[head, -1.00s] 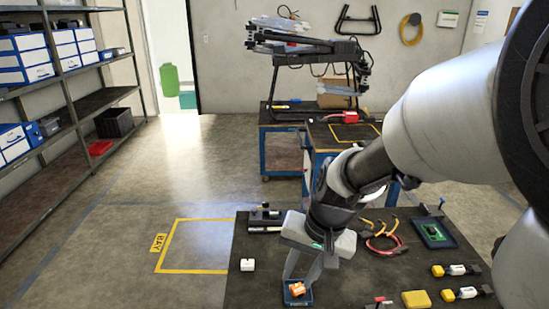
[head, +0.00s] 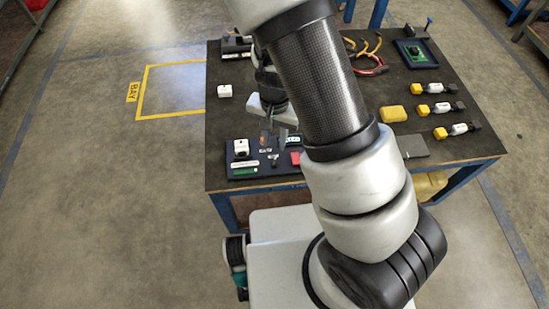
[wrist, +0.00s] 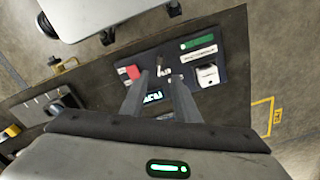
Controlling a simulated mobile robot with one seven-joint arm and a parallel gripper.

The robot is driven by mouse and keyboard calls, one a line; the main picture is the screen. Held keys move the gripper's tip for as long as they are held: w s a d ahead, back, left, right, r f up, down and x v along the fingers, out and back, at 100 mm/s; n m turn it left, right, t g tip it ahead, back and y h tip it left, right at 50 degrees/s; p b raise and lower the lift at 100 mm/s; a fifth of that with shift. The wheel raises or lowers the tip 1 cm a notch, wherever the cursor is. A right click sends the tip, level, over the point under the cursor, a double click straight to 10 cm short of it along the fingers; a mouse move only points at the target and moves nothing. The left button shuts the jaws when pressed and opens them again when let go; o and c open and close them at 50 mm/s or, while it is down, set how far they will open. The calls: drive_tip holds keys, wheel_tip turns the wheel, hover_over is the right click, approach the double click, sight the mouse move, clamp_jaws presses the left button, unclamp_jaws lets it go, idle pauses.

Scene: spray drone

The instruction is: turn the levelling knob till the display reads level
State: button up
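A dark panel (head: 231,163) lies at the table's near left edge, with a white block, a green strip and a red block on it. It also shows in the wrist view (wrist: 222,66). A small knob-like part (wrist: 163,66) stands on it, just beyond my fingertips; I take it for the levelling knob. A lit green display (wrist: 153,97) shows between my fingers, its text too small and partly covered to read. My gripper (head: 270,143) points down over the panel; in the wrist view its two fingers (wrist: 158,76) are apart with nothing clearly between them.
My arm hides the table's middle.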

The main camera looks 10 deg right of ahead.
sight(275, 160)
wheel_tip(275, 160, down, 10)
drive_tip(key=b, duration=0.2)
drive_tip(key=shift+b, duration=0.3)
drive_tip(key=shift+c, duration=0.3)
clamp_jaws()
